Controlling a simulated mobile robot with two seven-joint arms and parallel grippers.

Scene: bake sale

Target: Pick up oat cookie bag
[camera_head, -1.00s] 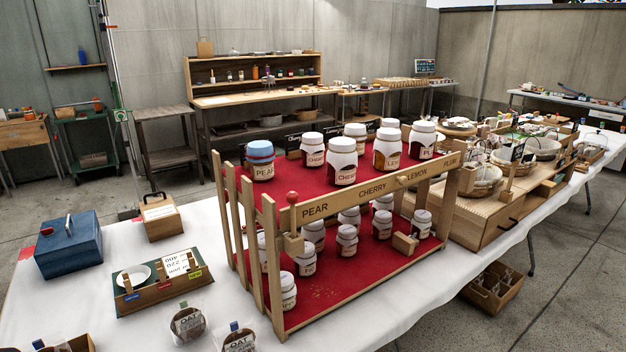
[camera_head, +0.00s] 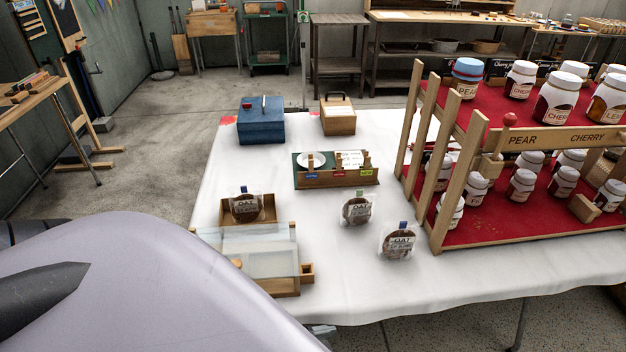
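Three clear oat cookie bags with round brown cookies and OAT labels are in the head view. One oat cookie bag (camera_head: 357,209) with a green clip stands on the white cloth in the middle. Another oat cookie bag (camera_head: 397,244) with a blue clip stands nearer, to its right. A third oat cookie bag (camera_head: 245,207) stands in the back part of a wooden box (camera_head: 272,220). A large smooth grey part of mine fills the lower left. Neither gripper can be made out.
A wooden stand (camera_head: 440,172) with red shelves and jars rises on the right, close to the bags. A tray with a white dish (camera_head: 335,182), a blue box (camera_head: 261,127) and a wooden box with a handle (camera_head: 338,119) stand behind. Bare white cloth (camera_head: 345,285) lies in front.

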